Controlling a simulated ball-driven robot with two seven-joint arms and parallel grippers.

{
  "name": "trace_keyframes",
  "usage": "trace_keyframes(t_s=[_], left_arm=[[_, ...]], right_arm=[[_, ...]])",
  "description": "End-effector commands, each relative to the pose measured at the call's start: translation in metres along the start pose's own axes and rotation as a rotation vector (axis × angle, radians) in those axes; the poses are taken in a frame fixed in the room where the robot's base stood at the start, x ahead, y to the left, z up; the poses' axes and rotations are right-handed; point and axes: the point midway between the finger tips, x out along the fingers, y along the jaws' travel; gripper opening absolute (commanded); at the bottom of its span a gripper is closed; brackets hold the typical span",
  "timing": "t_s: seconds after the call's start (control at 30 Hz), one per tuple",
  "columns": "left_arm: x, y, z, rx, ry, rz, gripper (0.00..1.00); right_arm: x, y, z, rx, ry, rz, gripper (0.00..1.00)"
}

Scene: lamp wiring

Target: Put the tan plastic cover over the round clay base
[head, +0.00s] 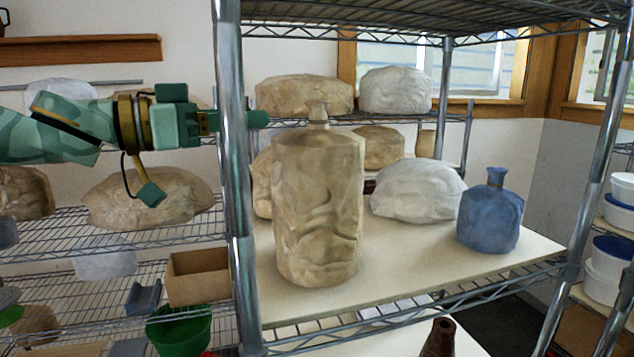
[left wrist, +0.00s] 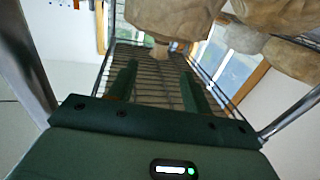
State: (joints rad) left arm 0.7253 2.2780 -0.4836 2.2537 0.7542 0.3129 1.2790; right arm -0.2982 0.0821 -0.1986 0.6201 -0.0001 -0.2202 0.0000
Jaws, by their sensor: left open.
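A tall tan form (head: 318,215) with a wrinkled, plastic-like surface and a narrow neck stands upright on the cream shelf. It may be the covered round clay base; I cannot tell a separate cover from a base. My left gripper (head: 258,119) reaches in from the left, level with the neck and left of it, partly hidden by the metal post. In the left wrist view my left gripper (left wrist: 158,86) is open and empty. The tan form (left wrist: 165,14) appears there upside down, its neck beyond the fingertips. My right gripper is not in view.
A metal post (head: 236,180) stands between my left arm and the shelf interior. A blue bottle form (head: 490,218) and a white wrapped bundle (head: 415,190) stand right of and behind the tan form. A brown box (head: 199,277) sits on the left rack. The shelf's front right is clear.

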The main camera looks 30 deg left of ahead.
Motion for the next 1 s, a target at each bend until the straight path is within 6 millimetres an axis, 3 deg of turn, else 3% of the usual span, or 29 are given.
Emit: trace_keyframes(t_s=[0.1,0.3,0.7,1.0], left_arm=[[0.031,0.0,-0.002,-0.005,0.0,0.006,0.5],[0.068,0.0,-0.001,0.002,-0.004,0.003,0.5],[0.09,-0.002,-0.002,0.006,-0.002,-0.002,0.5],[0.12,-0.004,-0.003,0.007,-0.004,-0.005,0.5]], right_arm=[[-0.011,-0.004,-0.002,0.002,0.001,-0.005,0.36],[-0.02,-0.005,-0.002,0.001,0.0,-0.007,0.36],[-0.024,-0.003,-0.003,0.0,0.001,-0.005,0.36],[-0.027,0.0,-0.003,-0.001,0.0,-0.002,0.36]])
